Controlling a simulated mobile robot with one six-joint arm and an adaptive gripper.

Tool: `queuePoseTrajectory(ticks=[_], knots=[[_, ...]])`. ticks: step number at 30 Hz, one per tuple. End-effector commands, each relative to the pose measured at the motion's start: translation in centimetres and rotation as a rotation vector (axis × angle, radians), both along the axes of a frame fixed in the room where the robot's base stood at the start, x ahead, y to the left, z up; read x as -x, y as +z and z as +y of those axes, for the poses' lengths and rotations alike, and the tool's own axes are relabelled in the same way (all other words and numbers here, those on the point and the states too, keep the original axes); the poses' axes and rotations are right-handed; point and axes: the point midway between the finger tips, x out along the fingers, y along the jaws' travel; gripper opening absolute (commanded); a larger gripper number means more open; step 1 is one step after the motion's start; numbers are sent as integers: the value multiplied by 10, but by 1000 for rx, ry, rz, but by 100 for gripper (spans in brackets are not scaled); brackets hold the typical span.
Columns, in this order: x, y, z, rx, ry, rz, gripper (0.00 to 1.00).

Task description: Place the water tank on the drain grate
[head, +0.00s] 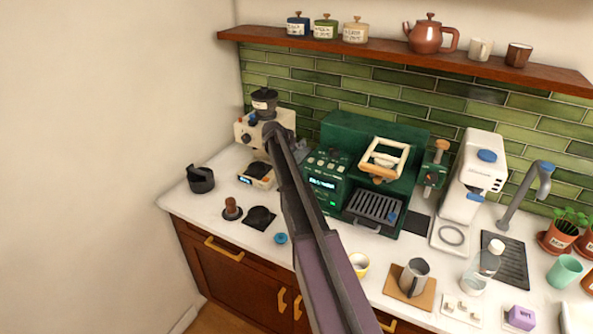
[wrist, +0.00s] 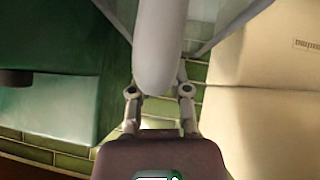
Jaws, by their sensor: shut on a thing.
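A clear, greyish piece that looks like the water tank shows in the wrist view (wrist: 226,22), with its pale rounded handle (wrist: 158,45) between my fingers. My gripper (wrist: 159,92) is shut on that handle. In the head view my arm hides the gripper and most of the tank; only a small greyish part (head: 301,150) shows between the cream grinder and the green coffee machine. The drain grate (head: 508,262) is a dark ribbed panel on the counter under the grey tap at the right. Its visible top is bare, and my gripper is far to its left.
The green coffee machine (head: 350,135) and cream grinder (head: 250,130) stand close on either side of the tank. A white machine (head: 480,165) stands left of the tap (head: 525,190). A clear bottle (head: 483,268) stands at the grate's left edge. Potted plants (head: 562,232) are right.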

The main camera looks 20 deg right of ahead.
Motion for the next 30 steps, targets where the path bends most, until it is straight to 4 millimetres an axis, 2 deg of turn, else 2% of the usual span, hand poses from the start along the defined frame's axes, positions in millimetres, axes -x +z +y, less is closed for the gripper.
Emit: queuePoseTrajectory(ticks=[14,30], knots=[[0,8,0,1,0,-1,0],[0,53,0,2,0,-1,0]])
